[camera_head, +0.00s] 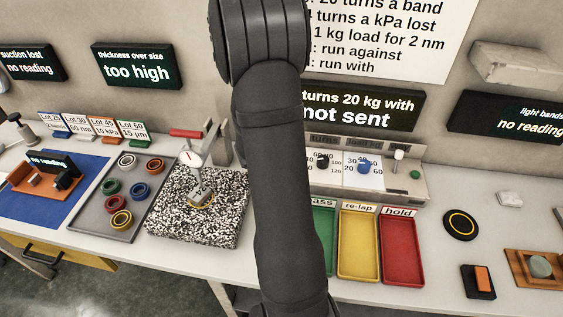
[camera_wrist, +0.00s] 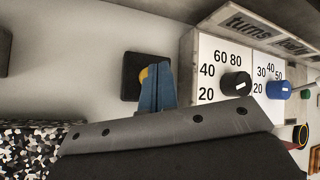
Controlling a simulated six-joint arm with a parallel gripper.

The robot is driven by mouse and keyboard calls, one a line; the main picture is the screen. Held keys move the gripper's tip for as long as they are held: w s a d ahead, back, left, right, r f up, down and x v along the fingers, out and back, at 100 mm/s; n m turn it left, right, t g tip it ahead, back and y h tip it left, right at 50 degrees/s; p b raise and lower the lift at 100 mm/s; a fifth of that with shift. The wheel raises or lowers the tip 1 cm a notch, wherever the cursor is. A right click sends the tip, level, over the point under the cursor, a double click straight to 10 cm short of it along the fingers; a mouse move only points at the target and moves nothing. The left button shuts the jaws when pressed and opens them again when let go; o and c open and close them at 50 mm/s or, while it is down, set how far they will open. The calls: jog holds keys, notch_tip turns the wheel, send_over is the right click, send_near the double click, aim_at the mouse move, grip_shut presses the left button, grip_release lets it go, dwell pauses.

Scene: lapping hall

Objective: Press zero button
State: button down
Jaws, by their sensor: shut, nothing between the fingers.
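In the wrist view, my gripper (camera_wrist: 157,74) shows its blue fingers closed together, with nothing between them. A small black square block (camera_wrist: 131,76) with a yellow round part (camera_wrist: 143,75) lies right at the fingers, which partly cover it. It carries no readable label; I cannot tell whether it is the zero button or whether the fingers touch it. In the head view my arm hides the gripper and this block. A dial gauge (camera_head: 190,158) stands on a speckled plate (camera_head: 222,232), left of my arm.
Right of the fingers is a white panel with a black knob (camera_wrist: 236,84) and a blue knob (camera_wrist: 278,89). Yellow (camera_head: 358,263) and red (camera_head: 402,268) trays lie right of my arm. A grey tray of rings (camera_head: 98,226) is left of the plate.

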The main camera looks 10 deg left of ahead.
jog(key=shift+f, duration=0.15)
jog(key=shift+f, duration=0.3)
jog(key=shift+f, duration=0.5)
dwell(0.6)
dwell(0.4)
jog(key=shift+r, duration=0.95)
jog(key=shift+r, duration=2.5)
jog(key=shift+f, duration=0.15)
